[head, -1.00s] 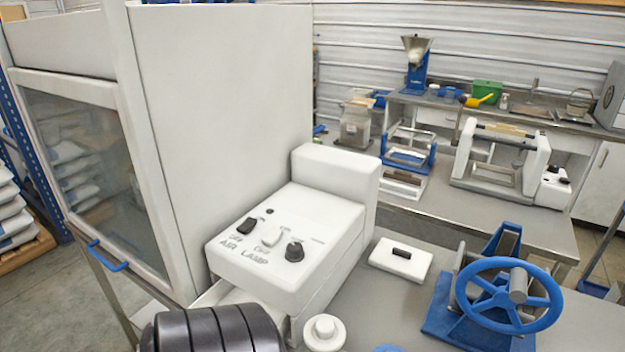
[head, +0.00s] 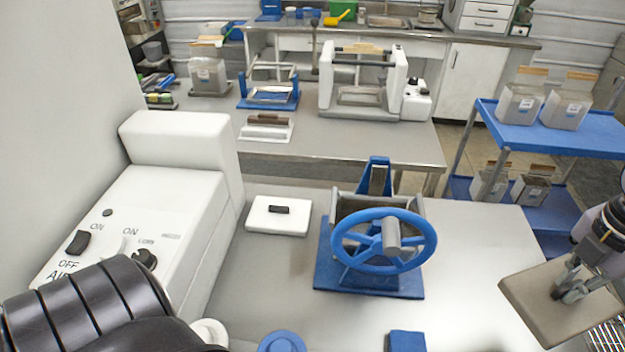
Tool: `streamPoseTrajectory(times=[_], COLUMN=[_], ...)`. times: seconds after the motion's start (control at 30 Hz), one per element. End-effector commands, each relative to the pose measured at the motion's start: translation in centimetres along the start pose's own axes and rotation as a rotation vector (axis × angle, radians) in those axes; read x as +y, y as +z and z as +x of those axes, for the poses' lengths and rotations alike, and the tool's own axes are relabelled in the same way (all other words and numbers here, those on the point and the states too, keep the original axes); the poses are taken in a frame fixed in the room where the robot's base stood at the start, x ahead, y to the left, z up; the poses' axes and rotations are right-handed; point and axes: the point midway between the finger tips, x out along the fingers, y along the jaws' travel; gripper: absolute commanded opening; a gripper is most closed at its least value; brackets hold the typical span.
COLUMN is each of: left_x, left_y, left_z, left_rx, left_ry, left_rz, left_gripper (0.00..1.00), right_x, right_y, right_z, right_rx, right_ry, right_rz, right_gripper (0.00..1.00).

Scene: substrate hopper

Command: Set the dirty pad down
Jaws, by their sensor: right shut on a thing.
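A flat, square, grey-brown pad (head: 530,306) is at the lower right of the head view. My right gripper (head: 570,286) comes in from the right edge and is shut on the pad, with its fingers at the pad's upper face. The pad is tilted in the picture. It appears to be beyond the right edge of the near grey bench, but I cannot tell its height. My left gripper is not in view.
The near bench (head: 465,240) is bare to the right of the blue handwheel device (head: 370,282). A white block with a black handle (head: 278,216) lies left of it. A white control box (head: 150,215) stands at left. A blue cart (head: 560,140) with several containers stands at back right.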

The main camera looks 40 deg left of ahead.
Motion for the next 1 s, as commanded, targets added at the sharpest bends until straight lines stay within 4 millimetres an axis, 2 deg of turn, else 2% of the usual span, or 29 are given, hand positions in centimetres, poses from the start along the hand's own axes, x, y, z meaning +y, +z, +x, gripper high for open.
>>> streamPoseTrajectory(times=[0.13,0.23,0.4,0.7,0.8,1.0], left_x=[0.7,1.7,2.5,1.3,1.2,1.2], left_y=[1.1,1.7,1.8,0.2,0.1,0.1], left_z=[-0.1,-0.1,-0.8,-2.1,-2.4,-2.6], left_rx=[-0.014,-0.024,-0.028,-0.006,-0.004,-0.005], left_ry=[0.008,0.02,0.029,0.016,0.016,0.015], left_rz=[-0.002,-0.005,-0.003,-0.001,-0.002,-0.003], left_gripper=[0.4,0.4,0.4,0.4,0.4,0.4], right_x=[0.0,0.0,-0.1,-0.1,-0.1,0.0], right_y=[0.0,-0.2,-0.7,-1.6,-1.8,-2.0], right_z=[0.1,1.3,5.1,12.8,14.5,16.2], right_rx=[0.001,0.003,0.005,0.003,0.001,0.0], right_ry=[0.0,-0.001,-0.006,-0.003,-0.003,0.0], right_rz=[0.001,0.001,0.001,0.002,0.001,0.002], right_gripper=[0.0,0.0,0.0,0.0,0.0,0.0])
